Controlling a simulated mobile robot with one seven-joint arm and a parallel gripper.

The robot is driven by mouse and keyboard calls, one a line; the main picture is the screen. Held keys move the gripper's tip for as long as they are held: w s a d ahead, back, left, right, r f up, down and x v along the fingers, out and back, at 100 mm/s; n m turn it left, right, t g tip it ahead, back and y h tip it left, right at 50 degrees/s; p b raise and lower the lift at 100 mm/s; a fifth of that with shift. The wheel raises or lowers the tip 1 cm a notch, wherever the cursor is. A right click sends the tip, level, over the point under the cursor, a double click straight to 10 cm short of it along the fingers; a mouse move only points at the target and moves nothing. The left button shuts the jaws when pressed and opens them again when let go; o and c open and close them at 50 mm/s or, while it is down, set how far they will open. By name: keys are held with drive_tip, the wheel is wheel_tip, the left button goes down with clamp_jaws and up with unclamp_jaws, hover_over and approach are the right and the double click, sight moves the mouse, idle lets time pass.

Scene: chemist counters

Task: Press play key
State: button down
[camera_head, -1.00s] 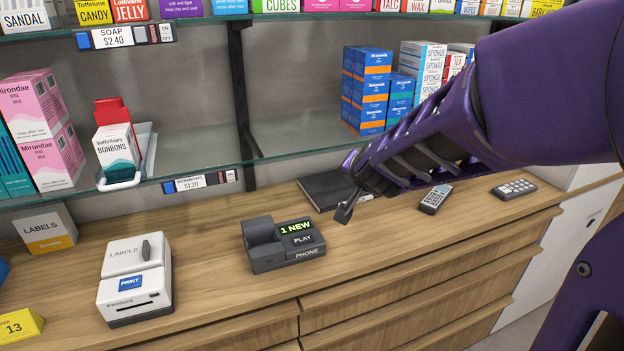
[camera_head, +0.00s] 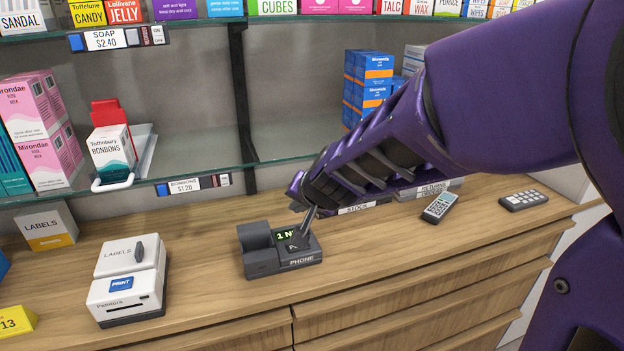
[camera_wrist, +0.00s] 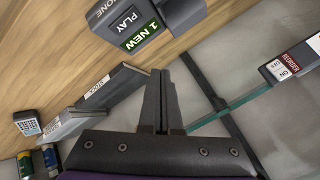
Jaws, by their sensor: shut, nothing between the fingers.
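The dark grey phone (camera_head: 262,260) stands on the wooden counter in the head view. Its green display reads "1 NEW" in the wrist view, and the play key (camera_wrist: 126,20) shows there beside the display. In the head view my gripper (camera_head: 302,238) is over the phone's right part and hides part of the display and the play key. In the wrist view my gripper (camera_wrist: 161,75) is shut and empty, its fingertips just short of the phone in the picture.
A white label printer (camera_head: 128,284) stands left of the phone. A glass shelf (camera_head: 200,163) with boxes runs above the counter.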

drive_tip(key=b, duration=0.5)
hover_over(299, 250)
wheel_tip(299, 250, down, 6)
drive_tip(key=shift+r, duration=0.15)
drive_tip(key=shift+r+p, duration=0.1)
drive_tip(key=shift+p, duration=0.4)
drive_tip(key=shift+f+b, duration=0.35)
drive_tip(key=shift+f, duration=0.7)
drive_tip(key=shift+f, duration=0.8)
idle(1.0)
drive_tip(key=shift+r+p, duration=0.65)
drive_tip(key=shift+r, duration=0.1)
drive_tip(key=shift+r, duration=0.1)
wheel_tip(299, 250, up, 5)
drive_tip(key=p, duration=0.4)
drive_tip(key=shift+p, duration=0.4)
